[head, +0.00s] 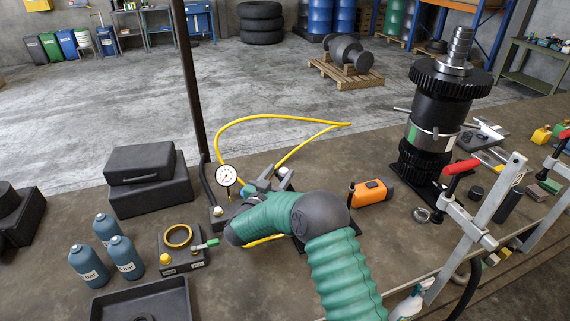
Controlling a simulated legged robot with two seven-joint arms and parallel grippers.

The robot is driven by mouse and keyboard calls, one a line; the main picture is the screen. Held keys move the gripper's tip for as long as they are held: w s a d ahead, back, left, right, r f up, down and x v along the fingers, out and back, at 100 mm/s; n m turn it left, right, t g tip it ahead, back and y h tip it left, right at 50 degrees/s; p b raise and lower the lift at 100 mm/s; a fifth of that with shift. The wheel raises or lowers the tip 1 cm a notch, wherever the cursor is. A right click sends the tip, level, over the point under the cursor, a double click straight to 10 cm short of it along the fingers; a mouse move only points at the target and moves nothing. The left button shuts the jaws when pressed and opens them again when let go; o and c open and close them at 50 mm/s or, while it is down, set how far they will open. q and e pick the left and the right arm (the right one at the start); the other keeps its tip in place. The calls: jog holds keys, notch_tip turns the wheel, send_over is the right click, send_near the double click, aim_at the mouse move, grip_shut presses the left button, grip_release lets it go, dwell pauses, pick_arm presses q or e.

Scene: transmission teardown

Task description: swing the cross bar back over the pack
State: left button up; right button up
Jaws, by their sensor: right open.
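My right arm, in a green ribbed sleeve, comes up from the bottom and bends left at a dark grey joint. My right gripper (232,236), at the dark end of the sleeve, is open; its fingers are mostly hidden. A black base plate (356,229) with a short upright post (351,195) shows partly behind the arm. I cannot make out the cross bar; the arm covers the middle of this plate. A tall black stacked drum assembly (440,110) with a stepped steel shaft stands upright at the right; I cannot tell whether it is the pack. My left gripper is out of view.
A dial gauge (227,175), a yellow hose (240,121) and a dark post (190,80) stand close behind the arm. Blue bottles (124,258) and black cases (150,190) are left. Red-handled clamps (482,222) stand right.

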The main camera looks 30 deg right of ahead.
aim_at(285, 169)
jog(key=x, duration=0.5)
jog(key=shift+s+d+f, duration=0.2)
jog(key=shift+d, duration=0.2)
jog(key=shift+d+f, duration=0.1)
jog(key=shift+d, duration=0.25)
jog(key=shift+a+r, duration=0.25)
jog(key=shift+a, duration=0.55)
jog(key=c, duration=0.8)
grip_shut()
jog(key=shift+d, duration=0.4)
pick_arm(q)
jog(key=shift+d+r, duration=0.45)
pick_arm(e)
jog(key=shift+a+f, duration=0.1)
jog(key=shift+f, duration=0.05)
